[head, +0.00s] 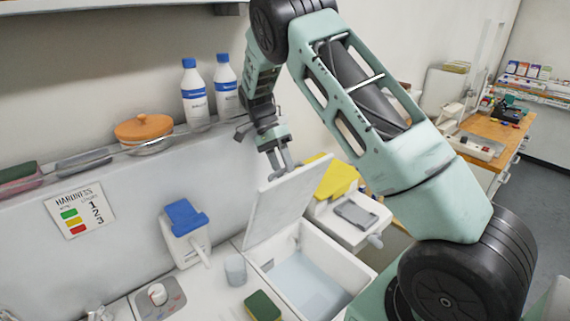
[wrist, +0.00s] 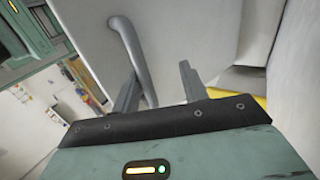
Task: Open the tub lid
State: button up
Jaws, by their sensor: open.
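The white tub (head: 340,256) stands on the counter with its pale lid (head: 284,207) raised and tilted steeply up from the left side. Its pale blue-grey inside shows. My gripper (head: 279,166) is at the lid's upper edge, pointing down. In the wrist view my gripper (wrist: 160,76) is open, with a pale flat panel (wrist: 205,30), apparently the lid, in front of it. A grey bent bar handle (wrist: 130,43) runs on the panel, its lower part between the fingers, close to the left one. I cannot tell whether they touch.
A blue-topped white container (head: 186,230), a grey cup (head: 235,269) and a green-yellow sponge (head: 263,306) stand left of the tub. A yellow-topped white box (head: 337,180) is behind it. Bottles (head: 195,95) and an orange pot (head: 144,132) stand on the ledge.

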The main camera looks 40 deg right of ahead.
jog(key=shift+r, duration=0.15)
jog(key=shift+d+r, duration=0.1)
